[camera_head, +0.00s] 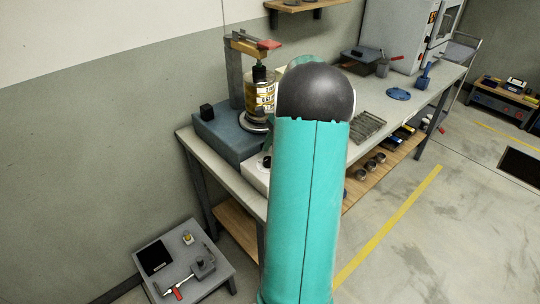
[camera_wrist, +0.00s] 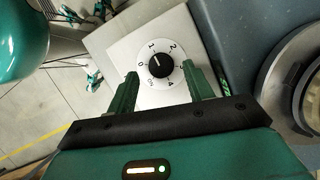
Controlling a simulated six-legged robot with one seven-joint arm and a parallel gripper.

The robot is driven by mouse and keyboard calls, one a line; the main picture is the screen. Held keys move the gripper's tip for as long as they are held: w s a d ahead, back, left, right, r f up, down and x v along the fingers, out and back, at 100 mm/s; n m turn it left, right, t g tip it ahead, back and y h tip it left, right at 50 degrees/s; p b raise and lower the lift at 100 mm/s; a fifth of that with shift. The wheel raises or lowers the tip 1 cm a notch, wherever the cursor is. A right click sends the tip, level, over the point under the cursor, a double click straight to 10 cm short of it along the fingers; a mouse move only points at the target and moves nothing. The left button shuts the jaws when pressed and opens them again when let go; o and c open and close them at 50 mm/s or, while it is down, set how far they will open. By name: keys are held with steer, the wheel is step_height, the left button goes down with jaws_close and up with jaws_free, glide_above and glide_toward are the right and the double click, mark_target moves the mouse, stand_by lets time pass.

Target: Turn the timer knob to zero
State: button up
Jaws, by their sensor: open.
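The timer knob (camera_wrist: 161,66) is round and black, at the centre of a white dial marked 0 to 4 in the wrist view. Its short white mark points up and left, seemingly between 0 and 1. The dial sits on a pale box face (camera_wrist: 125,38). My gripper (camera_wrist: 160,70) is open, with one green finger on each side of the dial; the fingers look apart from the knob.
A blue-grey base (camera_head: 220,130) with a clamp column and a labelled jar (camera_head: 259,92) stands beside the box on the bench (camera_head: 345,150). A round metal ring (camera_wrist: 297,85) is close at right in the wrist view. A low grey platform (camera_head: 205,275) is on the floor.

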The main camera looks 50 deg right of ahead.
steer(key=shift+x, duration=1.2)
steer(key=shift+c, duration=0.2)
steer(key=c, duration=0.9)
steer(key=shift+c, duration=0.2)
steer(key=shift+n, duration=0.4)
steer(key=n+g, duration=0.1)
steer(key=n, duration=0.1)
steer(key=n+g, duration=0.1)
steer(key=n, duration=0.2)
steer(key=shift+w+n+y, duration=0.2)
steer(key=shift+n+y, duration=0.1)
steer(key=n+g, duration=0.2)
steer(key=n, duration=0.3)
steer(key=shift+w+n, duration=0.1)
steer(key=shift+n, duration=0.2)
steer(key=shift+h, duration=0.4)
